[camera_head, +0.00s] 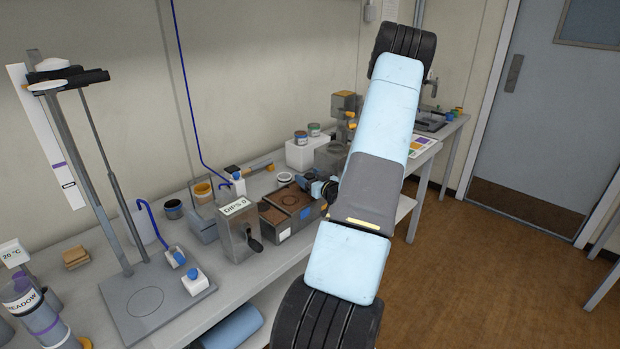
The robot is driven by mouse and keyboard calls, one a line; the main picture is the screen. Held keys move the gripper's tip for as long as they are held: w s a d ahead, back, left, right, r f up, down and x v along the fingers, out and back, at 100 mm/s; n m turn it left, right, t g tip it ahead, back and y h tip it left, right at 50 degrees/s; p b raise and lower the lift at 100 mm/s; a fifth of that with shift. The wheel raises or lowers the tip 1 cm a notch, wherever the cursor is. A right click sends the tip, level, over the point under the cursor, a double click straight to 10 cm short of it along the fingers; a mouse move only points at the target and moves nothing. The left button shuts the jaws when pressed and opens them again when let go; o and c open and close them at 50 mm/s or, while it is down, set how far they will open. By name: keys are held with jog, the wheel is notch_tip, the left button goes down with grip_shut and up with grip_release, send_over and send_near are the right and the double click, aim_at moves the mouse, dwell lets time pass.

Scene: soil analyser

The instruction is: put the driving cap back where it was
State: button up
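I cannot pick out the driving cap for certain in the head view. A brown-topped tray (279,206) with a round mark on its surface sits on the bench left of my arm. My gripper (309,184) shows only as a small dark and blue end over the right edge of this tray, partly hidden behind my arm. Its fingers are too small and covered to tell whether they are open or shut, or whether they hold anything.
A grey box labelled DIPS with a crank (238,232) stands left of the tray. A tall stand (150,300) rises at the left. Jars and a white block (303,154) stand behind. A soil cylinder (40,322) is at the front left. Open floor lies right.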

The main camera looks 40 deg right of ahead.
dwell(0.3)
jog(key=s+a+r, duration=0.1)
jog(key=s+r, duration=0.1)
jog(key=s, duration=1.1)
jog(key=shift+s+a, duration=0.25)
